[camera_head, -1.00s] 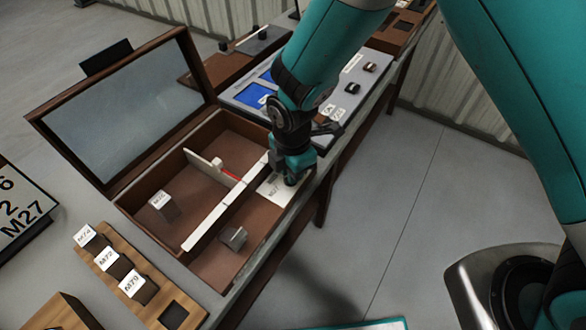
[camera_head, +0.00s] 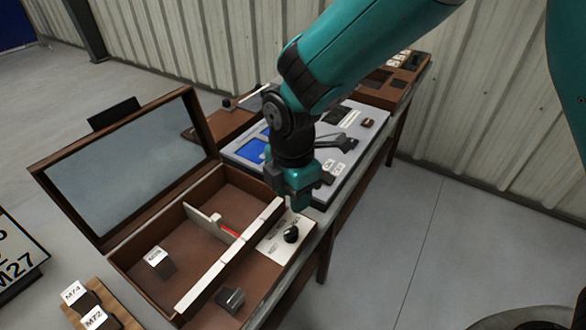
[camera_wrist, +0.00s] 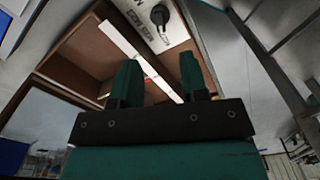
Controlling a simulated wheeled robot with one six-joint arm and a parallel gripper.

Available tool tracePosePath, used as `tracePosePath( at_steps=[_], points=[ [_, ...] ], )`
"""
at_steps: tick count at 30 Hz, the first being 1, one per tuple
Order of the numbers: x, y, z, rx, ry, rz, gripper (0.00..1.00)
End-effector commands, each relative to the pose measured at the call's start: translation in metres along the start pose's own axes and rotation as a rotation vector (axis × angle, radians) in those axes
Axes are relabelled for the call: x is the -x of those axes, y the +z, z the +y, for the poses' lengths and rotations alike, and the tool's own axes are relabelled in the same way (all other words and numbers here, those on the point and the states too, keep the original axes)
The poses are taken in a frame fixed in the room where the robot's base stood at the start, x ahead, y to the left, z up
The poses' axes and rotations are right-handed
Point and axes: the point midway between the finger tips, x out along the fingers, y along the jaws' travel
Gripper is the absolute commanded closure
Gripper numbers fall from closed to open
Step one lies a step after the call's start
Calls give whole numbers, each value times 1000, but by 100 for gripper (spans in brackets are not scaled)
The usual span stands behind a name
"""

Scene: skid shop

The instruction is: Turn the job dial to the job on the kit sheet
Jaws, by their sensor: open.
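The job dial is a small black knob (camera_head: 291,234) on a pale plate (camera_head: 268,245) at the right end of the open wooden box. The plate has printed job labels around the knob; one seems to read M27, the others are too small to read surely. My gripper (camera_head: 298,204) is just above and behind the knob, apart from it. In the wrist view the two teal fingers of my gripper (camera_wrist: 162,78) stand apart with nothing between them, and the knob (camera_wrist: 160,14) shows at the top edge. A sign at the far left (camera_head: 18,262) shows M27, partly cut off.
The box (camera_head: 190,300) has a raised glazed lid (camera_head: 140,148), a white divider and a few small blocks inside. A wooden rack with labelled blocks (camera_head: 88,308) is in front. A grey panel with a blue screen (camera_head: 250,151) stands behind my gripper. Open floor lies right.

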Motion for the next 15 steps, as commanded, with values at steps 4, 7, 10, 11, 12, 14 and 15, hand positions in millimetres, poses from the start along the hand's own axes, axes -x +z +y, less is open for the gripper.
tracePosePath(
  at_steps=[4,7,10,11,12,14,15],
  points=[
    [34,0,1,1,5,1,60],
    [50,0,0,1,2,1,60],
    [60,0,0,1,1,1,60],
    [62,0,0,1,1,1,60],
    [65,-1,0,1,1,1,60],
    [67,0,0,1,0,1,60],
    [67,0,0,1,0,1,60]
  ],
)
